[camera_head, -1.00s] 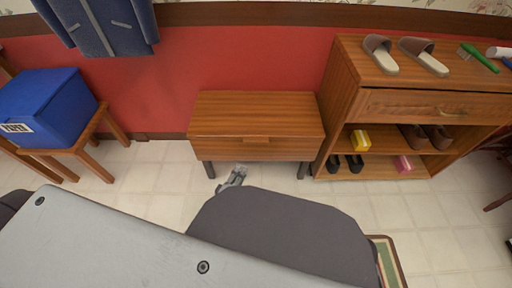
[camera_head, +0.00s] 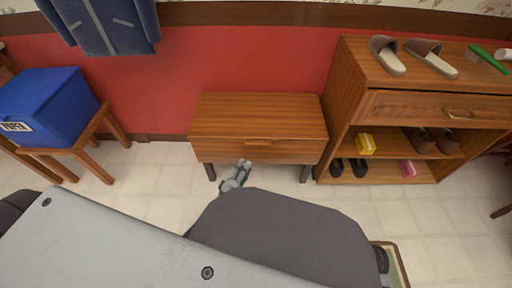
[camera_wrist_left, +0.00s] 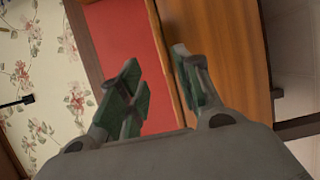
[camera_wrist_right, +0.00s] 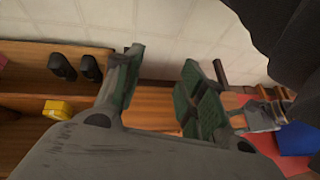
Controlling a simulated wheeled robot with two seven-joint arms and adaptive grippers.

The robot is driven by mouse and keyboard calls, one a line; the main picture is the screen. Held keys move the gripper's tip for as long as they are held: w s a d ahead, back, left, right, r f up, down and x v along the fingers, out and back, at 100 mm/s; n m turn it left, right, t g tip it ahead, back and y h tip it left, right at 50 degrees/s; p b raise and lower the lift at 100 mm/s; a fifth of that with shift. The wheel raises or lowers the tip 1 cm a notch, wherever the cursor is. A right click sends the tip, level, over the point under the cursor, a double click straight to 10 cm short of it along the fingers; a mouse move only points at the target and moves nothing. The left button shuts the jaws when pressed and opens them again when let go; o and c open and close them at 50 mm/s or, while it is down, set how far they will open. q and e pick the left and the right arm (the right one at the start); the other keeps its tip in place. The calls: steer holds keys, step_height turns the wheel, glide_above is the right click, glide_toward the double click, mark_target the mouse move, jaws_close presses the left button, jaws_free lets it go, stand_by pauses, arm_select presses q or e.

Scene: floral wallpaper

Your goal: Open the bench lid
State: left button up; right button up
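The wooden bench (camera_head: 235,113) stands against the red wall with its lid down. A small handle (camera_head: 258,142) is at the lid's front edge. I cannot tell whether either gripper touches the bench.
A wooden shoe cabinet (camera_head: 342,95) stands close on the bench's right, with slippers (camera_head: 430,57) on top and shoes inside. A blue box (camera_head: 55,105) sits on a wooden stool (camera_head: 104,135) at left. A blue jacket (camera_head: 103,25) hangs above. Tiled floor (camera_head: 150,175) lies open between.

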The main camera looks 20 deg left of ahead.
arm_select(q)
steer(key=b, duration=0.2)
glide_toward(257, 145)
steer(key=w, duration=0.3)
steer(key=shift+w+d+f+b, duration=0.15)
steer(key=shift+w+b, duration=0.3)
steer(key=shift+w, duration=0.7)
steer(key=shift+w+d+b, duration=0.2)
steer(key=shift+w+b, duration=0.5)
steer(key=shift+w, duration=1.3)
arm_select(e)
step_height(257, 145, down, 7)
steer(key=a+t+y, duration=0.1)
steer(key=shift+a+m, duration=0.15)
steer(key=shift+m, duration=0.15)
arm_select(q)
steer(key=shift+c, duration=0.3)
arm_select(e)
steer(key=shift+f, duration=0.1)
arm_select(q)
jaws_close()
arm_select(e)
steer(key=shift+w, duration=0.2)
